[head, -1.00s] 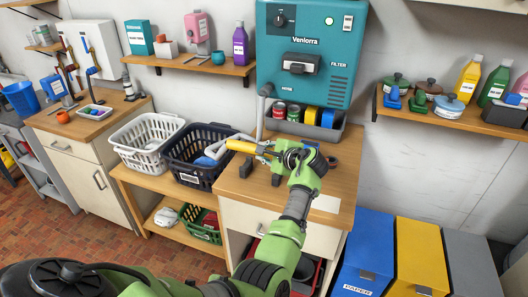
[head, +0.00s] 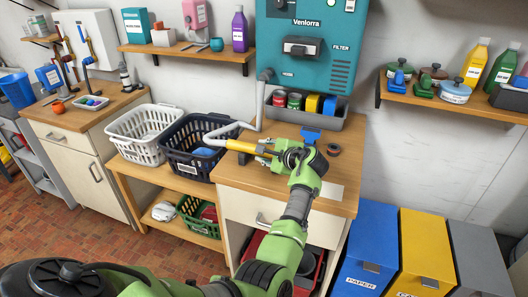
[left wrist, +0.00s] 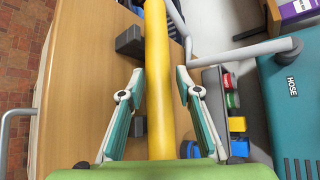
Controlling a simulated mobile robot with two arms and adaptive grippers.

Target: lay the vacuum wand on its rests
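The vacuum wand is a yellow tube (head: 243,147) with a grey hose at its left end, low over the counter in the head view. In the left wrist view the wand (left wrist: 157,110) runs between the fingertips (left wrist: 160,75). The rests are dark grey blocks, one above (left wrist: 129,41) and one below (left wrist: 137,127) in that view, partly behind the wand. Whether wand and rests touch cannot be told. My right gripper is not in view.
A teal vacuum unit (head: 306,50) hangs on the wall behind, with cans in its grey tray (head: 345,124). A dark basket (head: 182,165) and a white basket (head: 139,151) stand to the left. A black roll (head: 333,150) lies on the counter (head: 335,172).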

